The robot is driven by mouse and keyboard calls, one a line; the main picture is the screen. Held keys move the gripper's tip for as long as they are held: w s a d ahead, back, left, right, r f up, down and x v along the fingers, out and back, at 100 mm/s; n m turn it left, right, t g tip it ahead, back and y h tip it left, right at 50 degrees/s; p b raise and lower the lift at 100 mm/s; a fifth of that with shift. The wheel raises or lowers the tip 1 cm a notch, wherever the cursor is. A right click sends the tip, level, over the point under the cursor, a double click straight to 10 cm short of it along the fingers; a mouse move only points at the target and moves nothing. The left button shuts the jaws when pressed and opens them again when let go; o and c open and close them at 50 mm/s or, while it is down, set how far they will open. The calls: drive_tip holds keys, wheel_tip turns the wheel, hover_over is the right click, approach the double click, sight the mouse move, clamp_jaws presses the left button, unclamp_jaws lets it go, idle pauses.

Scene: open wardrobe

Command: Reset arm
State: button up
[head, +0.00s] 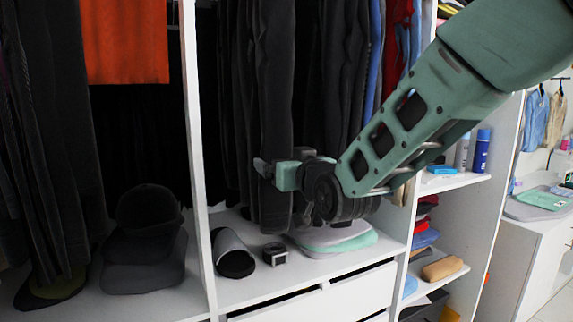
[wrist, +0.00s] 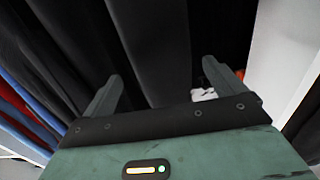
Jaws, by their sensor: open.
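My green arm reaches in from the upper right in the head view. My gripper (head: 268,168) is in front of the dark hanging clothes (head: 290,70), above the middle wardrobe shelf. In the wrist view the two fingers of my gripper (wrist: 162,85) stand wide apart with nothing clearly held between them. Dark hanging cloth (wrist: 150,45) fills the space beyond and between the fingers. Whether the fingers touch the cloth cannot be told.
A dark cap (head: 148,208) sits left of the white divider (head: 197,150). Side shelves (head: 447,182) hold bottles and folded clothes.

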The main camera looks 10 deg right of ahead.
drive_tip(key=s+a+f+n+g+b, duration=0.25)
drive_tip(key=s+f+g, duration=0.65)
drive_tip(key=s+f, duration=0.6)
drive_tip(key=s+d+f+n+g+h, duration=0.1)
drive_tip(key=s+d+f+g+h, duration=0.1)
drive_tip(key=s, duration=0.9)
drive_tip(key=s+d+f+n+g+h+b, duration=0.1)
drive_tip(key=s+d+f+g, duration=0.4)
drive_tip(key=s, duration=0.6)
drive_tip(key=shift+s+f+g+h, duration=0.35)
drive_tip(key=shift+f+g+h, duration=0.3)
drive_tip(key=shift+g+h, duration=0.05)
drive_tip(key=shift+o, duration=0.4)
drive_tip(key=shift+w, duration=0.15)
